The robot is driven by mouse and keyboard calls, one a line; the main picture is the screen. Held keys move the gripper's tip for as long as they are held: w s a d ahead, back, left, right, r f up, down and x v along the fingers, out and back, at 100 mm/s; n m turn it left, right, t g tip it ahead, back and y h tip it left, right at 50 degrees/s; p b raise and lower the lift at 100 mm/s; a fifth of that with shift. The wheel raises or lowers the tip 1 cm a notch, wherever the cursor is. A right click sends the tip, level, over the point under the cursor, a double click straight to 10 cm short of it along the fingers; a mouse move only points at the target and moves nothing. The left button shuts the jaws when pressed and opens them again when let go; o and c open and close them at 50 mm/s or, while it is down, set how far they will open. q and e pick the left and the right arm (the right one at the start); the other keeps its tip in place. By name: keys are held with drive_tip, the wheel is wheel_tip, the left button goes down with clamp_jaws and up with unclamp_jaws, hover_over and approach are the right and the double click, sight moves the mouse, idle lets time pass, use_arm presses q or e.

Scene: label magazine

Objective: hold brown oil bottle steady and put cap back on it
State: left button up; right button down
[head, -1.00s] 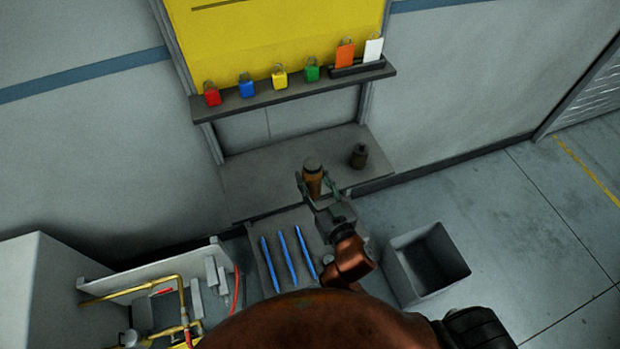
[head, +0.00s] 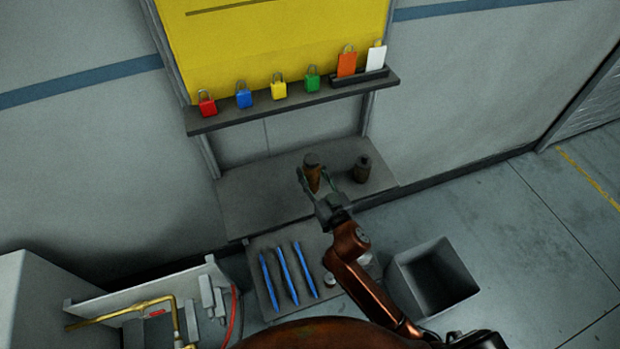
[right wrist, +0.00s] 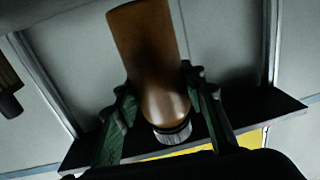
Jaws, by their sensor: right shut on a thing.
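In the right wrist view the brown bottle (right wrist: 146,45) lies between the two green fingers, and the wall appears upside down there. A grey ridged piece (right wrist: 174,133) shows at the bottle's top end; I cannot tell whether it is a cap or a threaded neck. A small pale round piece (head: 330,280) lies on the tray, perhaps a cap. My left gripper is not in view.
A dark bottle (head: 362,170) stands on the ledge (head: 255,200) right of the brown one. A shelf (head: 285,107) with padlocks and tags hangs above. An open grey bin (head: 400,285) stands at right.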

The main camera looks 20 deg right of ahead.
sight(311, 178)
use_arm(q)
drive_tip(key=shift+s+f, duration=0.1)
use_arm(e)
drive_tip(key=shift+w+d+f, duration=0.1)
drive_tip(key=shift+w+f, duration=0.05)
drive_tip(key=shift+w, duration=0.05)
drive_tip(key=shift+w+f, duration=0.2)
drive_tip(key=shift+f, duration=0.15)
drive_tip(key=f+b, duration=0.1)
drive_tip(key=f, duration=0.1)
drive_tip(key=f+b, duration=0.1)
drive_tip(key=shift+w+d+f, duration=0.1)
drive_tip(key=shift+w+f, duration=0.1)
drive_tip(key=shift+f, duration=0.2)
drive_tip(key=shift+r, duration=0.2)
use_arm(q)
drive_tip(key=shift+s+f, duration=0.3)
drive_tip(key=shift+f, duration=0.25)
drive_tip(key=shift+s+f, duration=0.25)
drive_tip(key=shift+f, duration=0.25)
use_arm(e)
drive_tip(key=shift+f, duration=0.15)
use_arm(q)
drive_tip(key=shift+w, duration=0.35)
use_arm(e)
drive_tip(key=c, duration=1.2)
unclamp_jaws()
drive_tip(key=shift+c, duration=0.2)
